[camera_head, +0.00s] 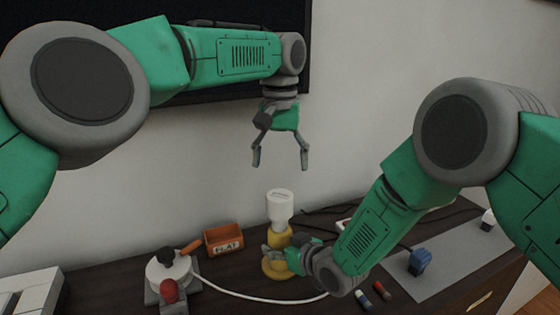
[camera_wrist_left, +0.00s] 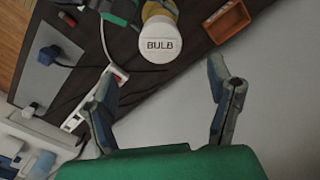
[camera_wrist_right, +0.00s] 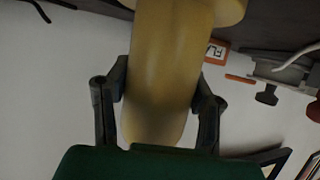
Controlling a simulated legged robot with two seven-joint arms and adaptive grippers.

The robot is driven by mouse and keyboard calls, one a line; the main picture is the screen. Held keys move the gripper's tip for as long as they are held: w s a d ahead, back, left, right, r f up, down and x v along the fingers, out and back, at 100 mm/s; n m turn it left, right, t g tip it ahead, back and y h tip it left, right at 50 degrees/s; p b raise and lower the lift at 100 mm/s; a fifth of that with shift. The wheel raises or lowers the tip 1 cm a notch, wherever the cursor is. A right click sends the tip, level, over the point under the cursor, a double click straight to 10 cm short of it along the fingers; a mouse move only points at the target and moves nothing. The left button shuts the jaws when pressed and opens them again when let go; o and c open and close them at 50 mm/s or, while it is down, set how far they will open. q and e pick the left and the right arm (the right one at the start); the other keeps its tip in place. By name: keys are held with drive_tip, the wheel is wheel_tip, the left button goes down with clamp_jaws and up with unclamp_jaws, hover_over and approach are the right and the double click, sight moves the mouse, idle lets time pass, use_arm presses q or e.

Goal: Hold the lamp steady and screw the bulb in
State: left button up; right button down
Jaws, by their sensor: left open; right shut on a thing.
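A yellow lamp (camera_head: 279,239) stands upright on the dark table, its round base on the tabletop. A white bulb (camera_head: 280,208) sits upright at the lamp's top; whether it is threaded in cannot be told. The bulb's end, marked BULB, also shows in the left wrist view (camera_wrist_left: 160,46). My right gripper (camera_head: 277,254) is shut on the lamp's yellow stem, which fills the space between its fingers in the right wrist view (camera_wrist_right: 165,75). My left gripper (camera_head: 280,164) is open and empty, fingers pointing down, above the bulb and apart from it.
An orange box (camera_head: 224,241) marked FLAT stands left of the lamp. A white device (camera_head: 168,268) with black and red knobs is farther left, with a white cable running past the lamp. A blue plug (camera_head: 420,260) lies on a grey mat at right. The wall is close behind.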

sight(280, 207)
drive_tip(key=shift+s+f, duration=0.1)
use_arm(q)
wheel_tip(280, 207, down, 12)
drive_tip(key=shift+f, duration=0.1)
idle(0.6)
drive_tip(key=shift+c, duration=0.4)
drive_tip(key=c, duration=1.3)
drive_tip(key=o, duration=1.4)
drive_tip(key=shift+c, duration=0.2)
drive_tip(key=shift+r, duration=0.25)
wheel_tip(280, 207, up, 12)
drive_tip(key=shift+f, duration=0.2)
